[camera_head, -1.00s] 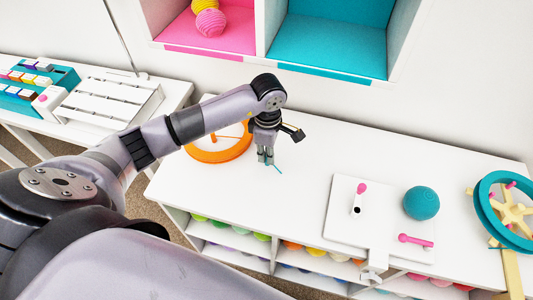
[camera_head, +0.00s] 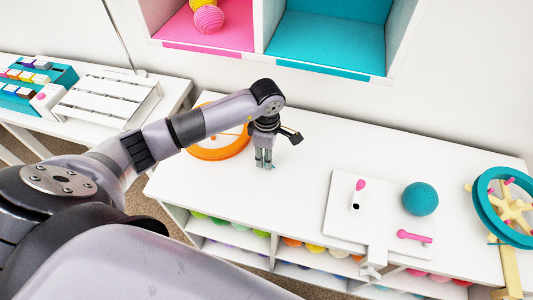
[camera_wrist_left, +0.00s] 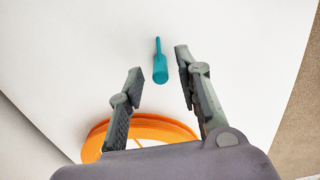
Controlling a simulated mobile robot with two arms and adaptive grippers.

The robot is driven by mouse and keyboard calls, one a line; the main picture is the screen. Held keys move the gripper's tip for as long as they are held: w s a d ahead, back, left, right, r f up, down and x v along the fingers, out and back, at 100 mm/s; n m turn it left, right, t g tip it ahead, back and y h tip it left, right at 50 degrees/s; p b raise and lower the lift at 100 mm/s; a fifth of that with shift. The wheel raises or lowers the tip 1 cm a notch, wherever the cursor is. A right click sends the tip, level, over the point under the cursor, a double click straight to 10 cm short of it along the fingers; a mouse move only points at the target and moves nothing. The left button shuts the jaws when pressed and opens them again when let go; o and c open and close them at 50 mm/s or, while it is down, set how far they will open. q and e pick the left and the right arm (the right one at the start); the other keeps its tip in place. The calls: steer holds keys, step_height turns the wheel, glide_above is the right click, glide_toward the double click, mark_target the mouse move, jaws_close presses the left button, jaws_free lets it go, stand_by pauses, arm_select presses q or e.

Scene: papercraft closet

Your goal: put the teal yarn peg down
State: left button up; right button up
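The teal yarn peg (camera_wrist_left: 158,66) has a thick end and a thin stem and shows just beyond my left gripper's fingertips in the left wrist view. White tabletop is behind it, and I cannot tell whether it touches the table. My left gripper (camera_wrist_left: 160,68) is open, with a gap between the peg and each finger. In the head view the gripper (camera_head: 264,163) points down over the white table (camera_head: 300,200), and only a small teal bit of the peg (camera_head: 273,167) shows by its fingertips. My right gripper is not in view.
An orange ring (camera_head: 222,155) lies close behind the left gripper. To the right are a white board (camera_head: 340,215) with pink pegs, a teal yarn ball (camera_head: 420,199) and a teal wheel (camera_head: 484,205). The tabletop between gripper and board is clear.

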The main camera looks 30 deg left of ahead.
arm_select(q)
steer(key=shift+r, duration=0.55)
step_height(320, 180, up, 11)
steer(key=b, duration=0.2)
steer(key=shift+r, duration=0.15)
